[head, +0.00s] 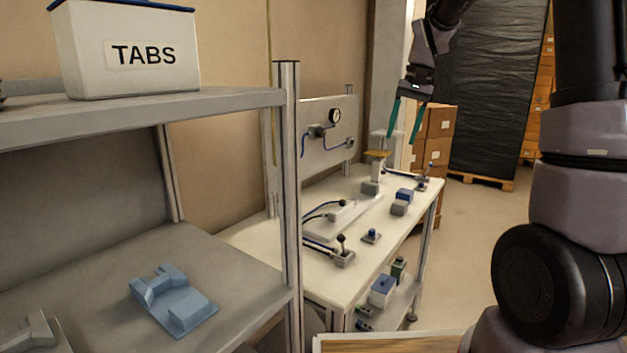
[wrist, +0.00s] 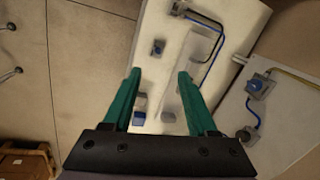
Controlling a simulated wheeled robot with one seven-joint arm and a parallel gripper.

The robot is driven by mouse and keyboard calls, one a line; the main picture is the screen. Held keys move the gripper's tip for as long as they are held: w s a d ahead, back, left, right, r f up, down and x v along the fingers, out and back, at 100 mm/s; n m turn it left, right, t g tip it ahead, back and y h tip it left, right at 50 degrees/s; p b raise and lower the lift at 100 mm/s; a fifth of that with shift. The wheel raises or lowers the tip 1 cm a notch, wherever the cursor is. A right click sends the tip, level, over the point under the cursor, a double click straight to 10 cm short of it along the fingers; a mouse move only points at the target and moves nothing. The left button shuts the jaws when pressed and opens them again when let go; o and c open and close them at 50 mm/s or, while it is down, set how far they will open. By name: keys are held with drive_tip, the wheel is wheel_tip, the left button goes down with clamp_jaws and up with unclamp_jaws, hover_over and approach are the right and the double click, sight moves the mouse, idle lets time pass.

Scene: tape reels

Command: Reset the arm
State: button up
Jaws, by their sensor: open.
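My gripper (head: 406,120) hangs above the far part of the white workbench (head: 375,232) in the head view, with its two green fingers spread apart and nothing between them. In the wrist view my gripper (wrist: 157,90) is also open, pointing down over the bench top (wrist: 172,50). My arm reaches in from the right side of the head view.
A grey shelf (head: 215,99) at left holds a white TABS bin (head: 125,80) and, lower, a blue fixture (head: 172,298). The bench carries several small devices and a gauge panel (head: 330,140). Cartons (head: 436,122) and a black-wrapped pallet load (head: 490,95) stand behind. Floor is clear right of the bench.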

drive_tip(key=s+d+r+t, duration=0.1)
drive_tip(key=s+r+t, duration=0.2)
drive_tip(key=s, duration=0.8)
drive_tip(key=s+d+r+t, duration=0.1)
drive_tip(key=s+r+t, duration=0.2)
drive_tip(key=s, duration=0.9)
drive_tip(key=shift+s+r+t, duration=0.25)
drive_tip(key=shift+r+t, duration=0.15)
drive_tip(key=shift+r, duration=0.15)
